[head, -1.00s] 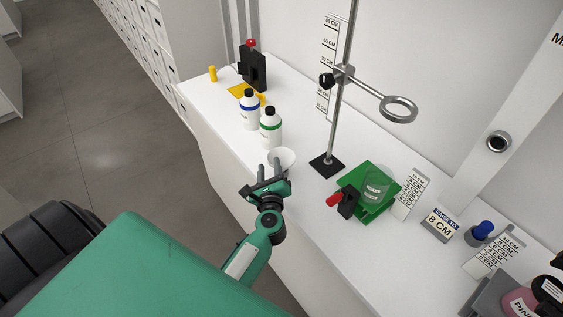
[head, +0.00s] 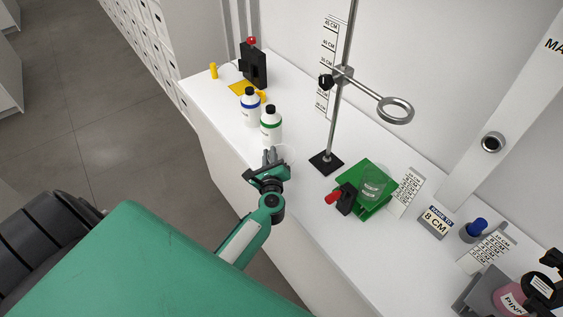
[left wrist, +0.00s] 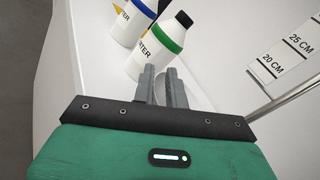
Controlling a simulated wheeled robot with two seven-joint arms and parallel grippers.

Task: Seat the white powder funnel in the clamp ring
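The white powder funnel (head: 287,153) stands on the white bench, pale against it; its near-left side is hidden by my left gripper. My left gripper (head: 270,155) is at the funnel's left edge, its fingers close together with a narrow gap. The clamp ring (head: 396,110) is empty and sticks out to the right from the stand rod (head: 335,130), well above the bench. My right gripper is not in view.
Bottles with a blue band (head: 251,108) and a green band (head: 271,127) stand just behind the funnel. The stand base (head: 326,163) and a green plate (head: 350,210) with a glass beaker (head: 372,184) lie to the right.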

